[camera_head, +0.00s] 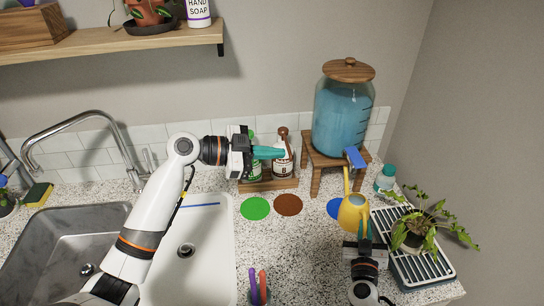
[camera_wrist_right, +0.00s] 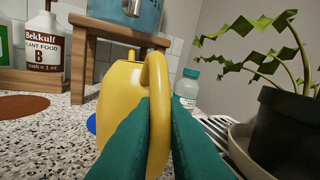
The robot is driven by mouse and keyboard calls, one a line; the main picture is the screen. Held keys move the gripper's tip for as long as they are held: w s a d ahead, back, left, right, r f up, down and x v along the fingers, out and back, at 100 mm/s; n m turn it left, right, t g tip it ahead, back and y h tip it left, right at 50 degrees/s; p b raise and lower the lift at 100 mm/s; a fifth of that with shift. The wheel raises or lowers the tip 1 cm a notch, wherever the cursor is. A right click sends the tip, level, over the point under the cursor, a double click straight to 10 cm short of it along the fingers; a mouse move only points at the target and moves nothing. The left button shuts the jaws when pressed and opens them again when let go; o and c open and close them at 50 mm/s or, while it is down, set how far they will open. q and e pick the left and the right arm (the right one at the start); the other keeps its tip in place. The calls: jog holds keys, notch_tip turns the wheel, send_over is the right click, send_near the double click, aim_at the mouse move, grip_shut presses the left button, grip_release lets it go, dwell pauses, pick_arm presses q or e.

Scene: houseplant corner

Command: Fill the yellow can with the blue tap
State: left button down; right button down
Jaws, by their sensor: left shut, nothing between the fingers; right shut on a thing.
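The yellow can (camera_head: 353,213) is near the blue disc (camera_head: 333,208), its spout pointing up toward the blue tap (camera_head: 355,157). The tap is at the front of a glass dispenser of blue liquid (camera_head: 341,118). My right gripper (camera_head: 365,232) is shut on the can's handle; the can also shows in the right wrist view (camera_wrist_right: 118,105). I cannot tell whether the can's base touches the counter. No stream shows from the tap. My left gripper (camera_head: 283,153) is shut and empty, in front of the bottles and left of the dispenser.
The dispenser stands on a wooden stand (camera_head: 317,162). A potted plant (camera_head: 412,238) sits on a drying rack (camera_head: 438,268) at right, beside a teal-capped bottle (camera_head: 385,178). Green (camera_head: 255,208) and brown (camera_head: 288,204) discs lie left. The sink (camera_head: 205,255) is further left.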

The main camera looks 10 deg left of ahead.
jog(key=shift+s+d+r+b, duration=0.15)
jog(key=shift+s+d, duration=0.35)
jog(key=shift+s, duration=0.65)
jog(key=shift+s+d+f+b, duration=0.1)
jog(key=shift+s+d+b, duration=0.3)
jog(key=shift+s, duration=0.8)
jog(key=shift+s+d+r+b, duration=0.1)
jog(key=shift+s+d, duration=0.5)
jog(key=shift+s, duration=0.55)
jog(key=shift+s, duration=0.1)
